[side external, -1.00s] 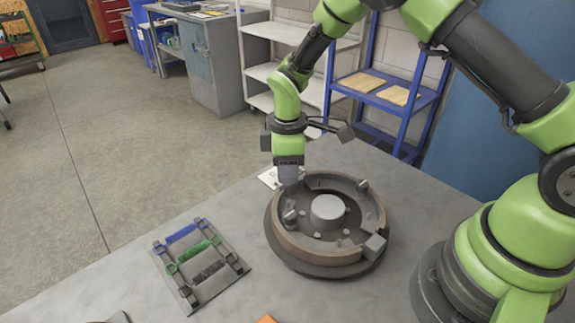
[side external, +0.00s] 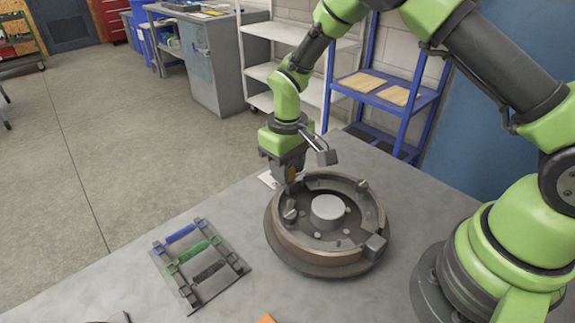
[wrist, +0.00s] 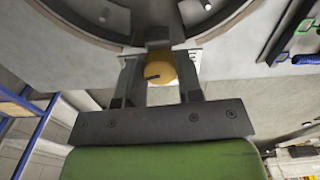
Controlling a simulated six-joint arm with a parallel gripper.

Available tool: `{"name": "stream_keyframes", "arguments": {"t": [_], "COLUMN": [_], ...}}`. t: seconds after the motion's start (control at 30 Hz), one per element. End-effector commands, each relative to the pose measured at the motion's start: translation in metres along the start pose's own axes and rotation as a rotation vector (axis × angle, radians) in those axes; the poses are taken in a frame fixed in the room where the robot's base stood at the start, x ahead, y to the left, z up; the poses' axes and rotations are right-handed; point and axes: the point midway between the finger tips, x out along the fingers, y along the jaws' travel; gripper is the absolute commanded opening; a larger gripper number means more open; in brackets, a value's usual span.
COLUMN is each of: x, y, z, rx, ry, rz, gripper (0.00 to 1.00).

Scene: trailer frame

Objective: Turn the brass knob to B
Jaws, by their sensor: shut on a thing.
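The brass knob (wrist: 160,68) sits between my gripper's two fingers in the wrist view, with a dark pointer mark on its left side. My gripper (wrist: 161,82) is shut on it, one finger on each side. In the side view my gripper (side external: 290,187) points down at the far left rim of the round drum assembly, and the knob is mostly hidden by the fingers. A white card (side external: 267,179) lies beside the gripper there. The letter B cannot be read in either view.
The round drum assembly (side external: 274,236) stands close by on the grey table, with a raised hub (side external: 327,209). A rack with blue, green and black clips (side external: 200,262) lies to the left. An orange thing (side external: 266,319) shows at the front edge.

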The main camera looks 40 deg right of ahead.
Motion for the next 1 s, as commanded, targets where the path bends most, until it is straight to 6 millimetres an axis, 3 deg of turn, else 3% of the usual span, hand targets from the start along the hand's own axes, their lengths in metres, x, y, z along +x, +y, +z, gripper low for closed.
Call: {"name": "stream_keyframes", "arguments": {"t": [0.4, 0.97, 1.0], "x": [-0.0002, -0.0002, -0.0002], "y": [0.0000, 0.0000, 0.0000], "z": [0.0001, 0.0002, 0.0002], "rx": [0.201, 0.232, 0.232], "ry": [-0.001, -0.001, -0.001], "rz": [0.000, 0.000, 0.000], "gripper": [0.10, 0.10, 0.36]}}
